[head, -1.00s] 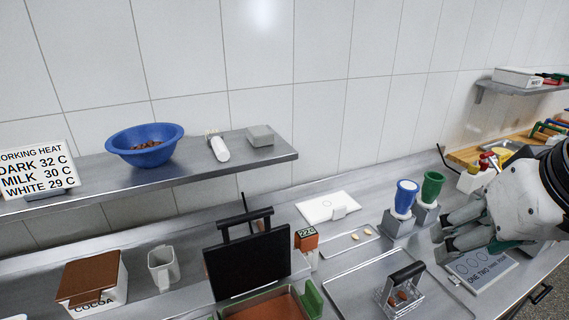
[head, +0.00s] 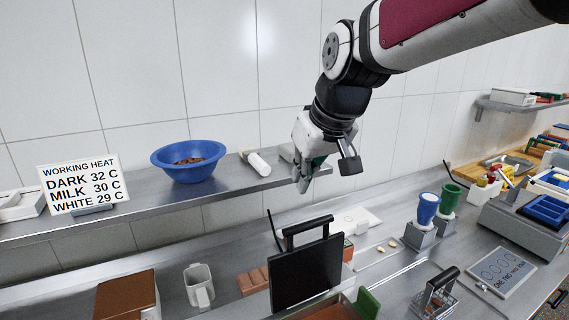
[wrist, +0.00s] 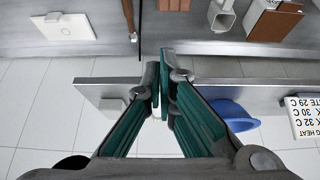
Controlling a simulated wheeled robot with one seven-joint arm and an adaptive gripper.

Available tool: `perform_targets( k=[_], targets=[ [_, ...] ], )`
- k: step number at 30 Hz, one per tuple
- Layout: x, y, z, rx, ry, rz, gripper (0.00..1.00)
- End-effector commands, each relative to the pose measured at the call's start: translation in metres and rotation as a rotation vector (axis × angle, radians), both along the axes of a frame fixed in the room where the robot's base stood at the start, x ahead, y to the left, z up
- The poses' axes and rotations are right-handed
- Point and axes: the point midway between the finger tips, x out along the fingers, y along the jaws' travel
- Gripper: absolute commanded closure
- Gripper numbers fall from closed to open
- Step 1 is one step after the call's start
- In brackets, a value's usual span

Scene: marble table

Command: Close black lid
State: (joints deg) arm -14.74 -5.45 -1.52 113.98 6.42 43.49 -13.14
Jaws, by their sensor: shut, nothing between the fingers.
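The black lid (head: 306,272) stands raised, nearly upright, at the back of a tray with brown contents (head: 333,308) at the bottom of the head view. A black bar handle (head: 307,226) runs along its top edge. My gripper (head: 303,184) is shut and empty, pointing down above and behind the lid, close to the wall shelf and well apart from the lid. In the wrist view my gripper's green-padded fingers (wrist: 163,108) meet at the tips. I cannot make out the lid in the wrist view.
The wall shelf (head: 105,220) holds a blue bowl (head: 188,163), a white cylinder (head: 259,163) and a heat sign (head: 82,184). A brown-lidded box (head: 127,296) and a pitcher (head: 199,288) stand left of the lid. Blue (head: 427,208) and green (head: 449,196) cups and a handled tool (head: 437,294) stand right.

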Motion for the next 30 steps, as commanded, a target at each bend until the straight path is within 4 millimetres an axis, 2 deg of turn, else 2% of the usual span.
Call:
perform_targets(
  k=[3,7,10,15,30],
  targets=[
    [0.009,0.005,-0.023,-0.002,0.006,0.0,1.0],
    [0.02,0.009,-0.044,-0.001,0.005,-0.001,1.0],
    [0.003,0.002,-0.042,0.0,0.0,-0.002,1.0],
    [-0.012,-0.005,-0.045,0.0,-0.001,-0.002,1.0],
    [-0.016,-0.007,-0.047,0.0,-0.001,-0.001,1.0]
  ],
)
